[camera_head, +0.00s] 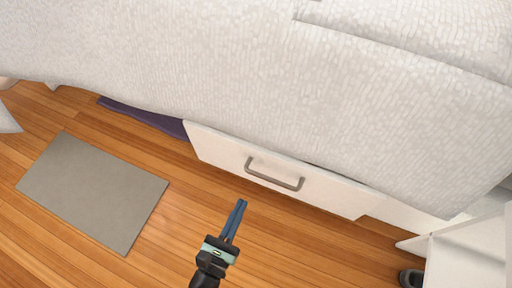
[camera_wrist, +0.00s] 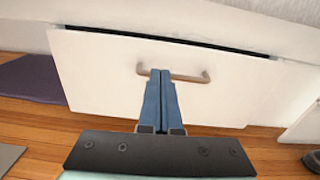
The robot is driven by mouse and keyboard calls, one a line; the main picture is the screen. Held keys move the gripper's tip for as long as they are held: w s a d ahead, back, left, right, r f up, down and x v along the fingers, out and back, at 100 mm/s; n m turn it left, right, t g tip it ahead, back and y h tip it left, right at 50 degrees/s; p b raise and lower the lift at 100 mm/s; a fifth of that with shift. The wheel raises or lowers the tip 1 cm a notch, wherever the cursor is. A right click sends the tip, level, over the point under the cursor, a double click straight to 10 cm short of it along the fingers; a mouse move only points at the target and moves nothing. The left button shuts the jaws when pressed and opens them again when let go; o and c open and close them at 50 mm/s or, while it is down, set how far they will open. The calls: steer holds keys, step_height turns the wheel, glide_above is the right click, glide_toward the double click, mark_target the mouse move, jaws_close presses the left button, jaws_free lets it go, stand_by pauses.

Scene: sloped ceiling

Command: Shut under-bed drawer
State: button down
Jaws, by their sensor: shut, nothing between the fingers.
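The under-bed drawer (camera_head: 222,153) has a white front with a grey bar handle (camera_head: 273,175). It sits below the bed's hanging pale cover and stands out a little, with a dark gap along its top edge in the wrist view. My gripper (camera_head: 240,204), with blue fingers, is shut and empty in front of the drawer. In the wrist view, the fingertips (camera_wrist: 160,72) overlap the handle (camera_wrist: 190,74) near its left end, on the white drawer front (camera_wrist: 100,80). I cannot tell whether they touch it.
The bed with its pale textured cover (camera_head: 230,70) fills the top. A grey mat (camera_head: 92,188) lies on the wooden floor at left. A purple cloth (camera_head: 145,117) lies left of the drawer. White furniture (camera_head: 465,255) and a dark object (camera_head: 411,278) stand at right.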

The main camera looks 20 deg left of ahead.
steer(key=b, duration=0.4)
glide_toward(265, 155)
steer(key=shift+m, duration=0.3)
steer(key=w, duration=0.5)
steer(key=shift+w+f, duration=0.25)
steer(key=shift+w+r+b, duration=0.1)
steer(key=shift+w+b, duration=0.25)
steer(key=shift+w, duration=0.35)
